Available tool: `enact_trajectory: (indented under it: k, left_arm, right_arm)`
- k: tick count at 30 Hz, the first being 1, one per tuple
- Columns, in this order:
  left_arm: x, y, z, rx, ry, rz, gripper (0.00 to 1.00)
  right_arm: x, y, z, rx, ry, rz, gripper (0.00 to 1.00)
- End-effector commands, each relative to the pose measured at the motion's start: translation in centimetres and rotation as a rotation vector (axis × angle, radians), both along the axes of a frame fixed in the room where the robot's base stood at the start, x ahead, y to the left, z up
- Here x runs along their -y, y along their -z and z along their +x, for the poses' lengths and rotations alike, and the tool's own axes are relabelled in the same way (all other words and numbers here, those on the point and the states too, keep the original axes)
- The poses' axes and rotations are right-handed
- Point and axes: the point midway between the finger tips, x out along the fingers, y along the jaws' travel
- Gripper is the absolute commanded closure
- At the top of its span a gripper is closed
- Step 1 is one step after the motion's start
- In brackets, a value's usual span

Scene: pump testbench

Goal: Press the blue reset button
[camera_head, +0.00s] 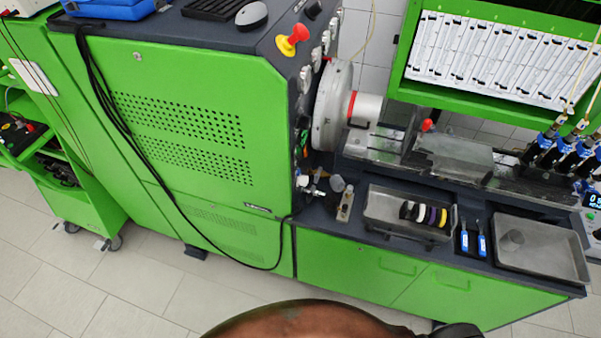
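I cannot make out the blue reset button in this view. A red mushroom-shaped knob on a yellow base (290,41) sits on the top right edge of the green machine cabinet (190,90). Small coloured controls (304,142) show on the cabinet's right side, seen at a steep angle and too small to tell apart. Neither my left nor my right gripper is in view.
A black cable (150,175) hangs over the cabinet front. Tiled floor (140,290) lies before it.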

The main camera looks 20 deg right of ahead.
Motion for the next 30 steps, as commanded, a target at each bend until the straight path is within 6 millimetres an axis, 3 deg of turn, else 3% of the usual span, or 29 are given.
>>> enact_trajectory:
  k: [16,30]
  left_arm:
    - [-0.01,0.00,0.00,0.000,0.000,0.000,1.00]
    - [-0.01,0.00,0.00,0.000,0.000,0.000,1.00]
  right_arm:
    - [0.02,0.00,0.02,0.000,0.000,0.000,1.00]
    - [0.02,0.00,0.02,0.000,0.000,0.000,1.00]
